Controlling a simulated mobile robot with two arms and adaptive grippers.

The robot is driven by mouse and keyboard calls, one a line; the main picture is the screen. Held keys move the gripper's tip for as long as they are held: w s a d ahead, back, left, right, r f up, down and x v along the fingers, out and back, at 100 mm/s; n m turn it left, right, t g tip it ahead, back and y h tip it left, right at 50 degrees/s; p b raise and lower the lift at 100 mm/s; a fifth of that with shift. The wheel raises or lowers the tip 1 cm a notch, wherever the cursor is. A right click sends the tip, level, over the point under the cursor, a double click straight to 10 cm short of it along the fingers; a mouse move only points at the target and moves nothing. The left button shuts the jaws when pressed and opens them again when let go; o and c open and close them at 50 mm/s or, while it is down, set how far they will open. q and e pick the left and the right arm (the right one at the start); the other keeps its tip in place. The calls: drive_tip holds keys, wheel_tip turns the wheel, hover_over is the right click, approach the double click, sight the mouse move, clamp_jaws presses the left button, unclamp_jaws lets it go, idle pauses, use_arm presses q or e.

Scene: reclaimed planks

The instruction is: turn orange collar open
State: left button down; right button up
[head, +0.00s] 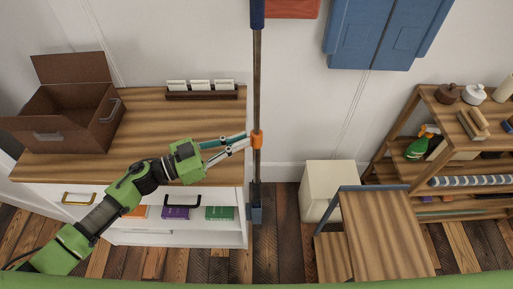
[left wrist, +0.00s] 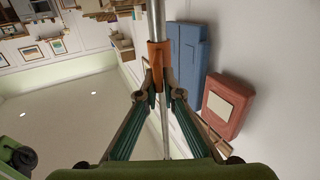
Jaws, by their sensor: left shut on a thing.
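The orange collar (head: 257,140) sits partway up a thin upright pole (head: 257,85) in the head view. The pole has a dark blue top and a blue foot (head: 256,205). My left gripper (head: 247,142) reaches in from the left and its fingertips are shut on the collar. In the left wrist view the collar (left wrist: 159,54) is around the grey pole (left wrist: 157,18), between the two fingertips (left wrist: 160,82). Part of the collar is hidden by the fingertips. My right gripper is in neither view.
A wooden-topped cabinet (head: 200,130) stands at left with an open brown box (head: 60,110) and a small card rack (head: 201,95). A blue wall cabinet (head: 385,35) hangs at upper right. A wooden step stool (head: 385,235) and a shelf unit (head: 470,150) stand right of the pole.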

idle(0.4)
use_arm(q)
drive_tip(key=shift+w+a+f+m+g+h+b, duration=0.1)
drive_tip(key=shift+w+m+g+h+b, duration=0.2)
drive_tip(key=shift+m+g+b, duration=0.4)
drive_tip(key=shift+w+a+m+g+h+b, duration=0.15)
drive_tip(key=shift+m+g+h+b, duration=0.25)
drive_tip(key=shift+g+b, duration=0.5)
drive_tip(key=c, duration=2.1)
unclamp_jaws()
drive_tip(key=shift+c, duration=0.2)
drive_tip(key=shift+a, duration=0.1)
